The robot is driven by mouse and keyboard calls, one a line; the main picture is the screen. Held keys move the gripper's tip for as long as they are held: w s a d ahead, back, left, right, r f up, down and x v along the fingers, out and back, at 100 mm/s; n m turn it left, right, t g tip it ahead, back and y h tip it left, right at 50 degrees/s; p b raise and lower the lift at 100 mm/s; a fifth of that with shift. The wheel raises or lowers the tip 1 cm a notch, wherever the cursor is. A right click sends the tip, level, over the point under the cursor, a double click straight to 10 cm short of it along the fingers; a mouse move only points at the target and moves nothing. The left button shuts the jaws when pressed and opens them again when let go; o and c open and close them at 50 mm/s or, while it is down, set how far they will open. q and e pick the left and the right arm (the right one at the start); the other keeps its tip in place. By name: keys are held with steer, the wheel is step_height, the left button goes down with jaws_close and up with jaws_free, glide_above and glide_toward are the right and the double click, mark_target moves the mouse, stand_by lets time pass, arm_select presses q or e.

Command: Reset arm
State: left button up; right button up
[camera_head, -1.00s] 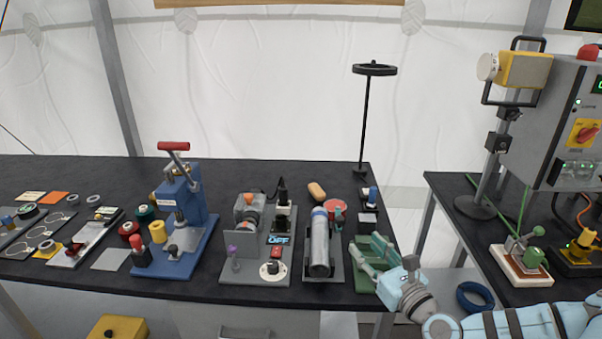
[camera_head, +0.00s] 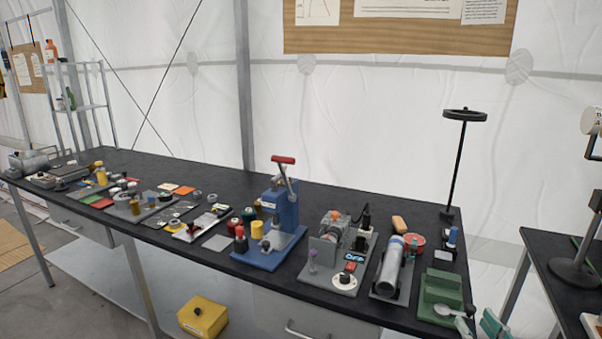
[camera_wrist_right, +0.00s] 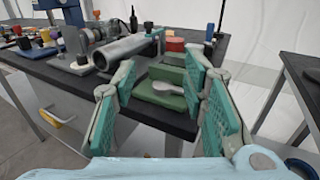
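My right gripper (camera_head: 478,325) is at the bottom right of the head view, partly cut off by the lower edge, just off the front right corner of the black table. Its two teal-padded fingers are apart with nothing between them, as the right wrist view (camera_wrist_right: 162,95) shows. Beyond the fingers is a green stand (camera_head: 440,287) at the table's right end. A grey spoon-like piece (camera_head: 455,311) lies on its front; it also shows in the right wrist view (camera_wrist_right: 178,90). My left gripper is not in view.
The long black table (camera_head: 330,197) holds a grey cylinder (camera_head: 391,262) on a stand, a blue press (camera_head: 281,215) and several small fixtures. A ring-topped black pole (camera_head: 457,165) stands at its back right. A gap separates it from a second table (camera_head: 560,260).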

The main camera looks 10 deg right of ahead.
steer(key=s+d+f+m+g+h, duration=0.2)
steer(key=s+d+f+m+g, duration=0.15)
steer(key=d+f+m, duration=0.35)
steer(key=s+d+f+m+g+h, duration=0.1)
steer(key=s+d+f+m+g, duration=0.25)
steer(key=d+f, duration=0.45)
steer(key=s+d+f+m+g, duration=0.3)
steer(key=s+f+m+g, duration=0.3)
steer(key=s+f+m, duration=0.8)
steer(key=s+a+f+m+g+y, duration=0.3)
steer(key=s+a+f+m, duration=0.4)
steer(key=s+a+f, duration=1.05)
steer(key=w+a+f+m+y, duration=0.1)
steer(key=a+f, duration=0.2)
steer(key=a, duration=0.5)
steer(key=w+a+f+m+y, duration=0.1)
steer(key=w+a+f, duration=0.1)
steer(key=a, duration=0.7)
steer(key=shift+w+a+f+g, duration=0.2)
steer(key=shift+f+g, duration=0.1)
steer(key=shift+f, duration=0.5)
steer(key=shift+s, duration=0.1)
